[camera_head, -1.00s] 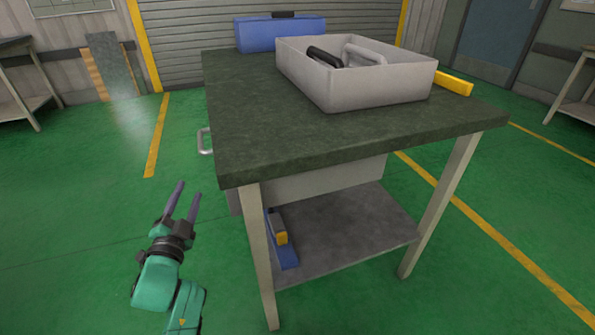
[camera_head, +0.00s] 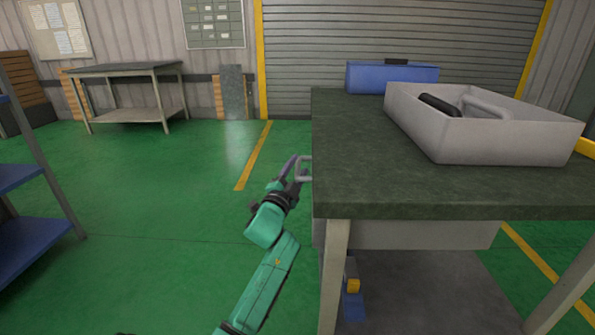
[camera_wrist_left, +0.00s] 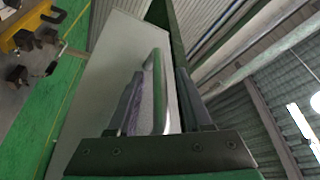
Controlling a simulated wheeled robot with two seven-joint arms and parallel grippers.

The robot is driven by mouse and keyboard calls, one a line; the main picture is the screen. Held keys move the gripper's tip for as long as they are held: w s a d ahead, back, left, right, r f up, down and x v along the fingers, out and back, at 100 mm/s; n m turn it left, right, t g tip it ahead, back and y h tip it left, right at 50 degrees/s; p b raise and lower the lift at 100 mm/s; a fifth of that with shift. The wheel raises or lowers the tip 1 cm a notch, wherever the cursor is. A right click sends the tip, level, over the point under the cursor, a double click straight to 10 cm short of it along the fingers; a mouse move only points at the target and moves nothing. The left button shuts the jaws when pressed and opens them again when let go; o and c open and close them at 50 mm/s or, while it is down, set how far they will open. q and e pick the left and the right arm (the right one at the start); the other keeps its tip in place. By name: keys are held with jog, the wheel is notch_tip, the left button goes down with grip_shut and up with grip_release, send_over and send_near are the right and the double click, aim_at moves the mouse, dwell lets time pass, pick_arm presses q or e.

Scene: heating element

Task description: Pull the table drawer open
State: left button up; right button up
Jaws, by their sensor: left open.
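The table (camera_head: 370,187) has a dark green top and pale legs. Its grey drawer (camera_head: 430,236) shows under the top, and the metal drawer handle (camera_head: 305,159) sticks out on the left side. My left gripper (camera_head: 293,168) is at this handle with its jaws open. In the left wrist view, the handle (camera_wrist_left: 157,90) stands between the two open fingers of my left gripper (camera_wrist_left: 160,100), in front of the pale drawer front (camera_wrist_left: 110,75). Whether a finger touches the handle I cannot tell. My right gripper is not in view.
A grey tray (camera_head: 480,140) with handled items and a blue toolbox (camera_head: 392,78) stand on the table. A blue shelf (camera_head: 30,245) is at the left edge, and another table (camera_head: 120,70) is at the back left. The green floor left of the drawer is clear.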

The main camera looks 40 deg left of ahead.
pick_arm(q)
grip_shut()
jog(key=shift+f, duration=0.1)
dwell(1.2)
